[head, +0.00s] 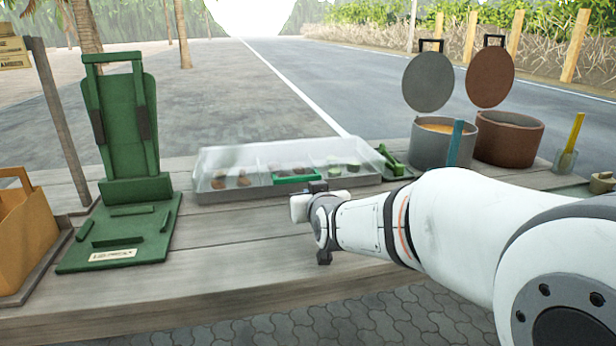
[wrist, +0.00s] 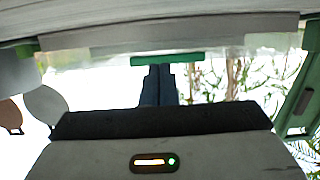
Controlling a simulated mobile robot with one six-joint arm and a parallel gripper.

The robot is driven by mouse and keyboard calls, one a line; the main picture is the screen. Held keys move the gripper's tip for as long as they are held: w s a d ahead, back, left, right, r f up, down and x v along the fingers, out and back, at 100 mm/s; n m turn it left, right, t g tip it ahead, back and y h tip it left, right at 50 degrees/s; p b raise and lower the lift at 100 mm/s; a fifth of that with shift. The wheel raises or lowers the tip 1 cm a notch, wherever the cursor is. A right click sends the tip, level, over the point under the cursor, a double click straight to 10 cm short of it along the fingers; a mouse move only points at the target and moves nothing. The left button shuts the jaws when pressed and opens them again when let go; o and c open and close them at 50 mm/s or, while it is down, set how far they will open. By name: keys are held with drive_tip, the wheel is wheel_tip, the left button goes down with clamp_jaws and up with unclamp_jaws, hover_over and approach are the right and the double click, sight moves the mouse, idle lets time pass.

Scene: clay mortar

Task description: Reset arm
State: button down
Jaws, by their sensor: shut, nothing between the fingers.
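My white arm reaches in from the right in the head view, with my gripper (head: 302,206) just in front of the clear-covered display case (head: 235,196). In the wrist view my gripper (wrist: 158,82) has its dark fingers together with nothing between them. The fingers point toward the green handle (wrist: 167,59) of the case, which also shows in the head view (head: 296,178). Whether the fingers touch the case cannot be told. Several small brown and green pieces lie under the clear cover.
A green stand (head: 125,130) and an orange-brown carrier (head: 25,235) are on the left. A grey pot (head: 428,148) and a brown pot (head: 508,142), lids raised, stand back right. A small glass (head: 565,160) is at far right.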

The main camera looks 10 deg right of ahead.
drive_tip(key=shift+s+f, duration=0.2)
drive_tip(key=shift+s, duration=0.05)
drive_tip(key=s+d+r+g+p, duration=0.2)
drive_tip(key=s+r+g+p, duration=0.2)
drive_tip(key=s+p, duration=0.5)
drive_tip(key=s+d+r+m+g+h+p, duration=0.1)
drive_tip(key=s+d+r+g+p, duration=0.2)
drive_tip(key=s+r+p, duration=0.6)
drive_tip(key=s+d+r+g+p, duration=0.3)
drive_tip(key=s+r+g+p, duration=0.2)
drive_tip(key=s+p, duration=0.4)
drive_tip(key=r+p, duration=0.1)
drive_tip(key=p, duration=0.2)
drive_tip(key=shift+r+h+p, duration=0.25)
drive_tip(key=shift+h+p, duration=0.15)
drive_tip(key=c, duration=2.2)
unclamp_jaws()
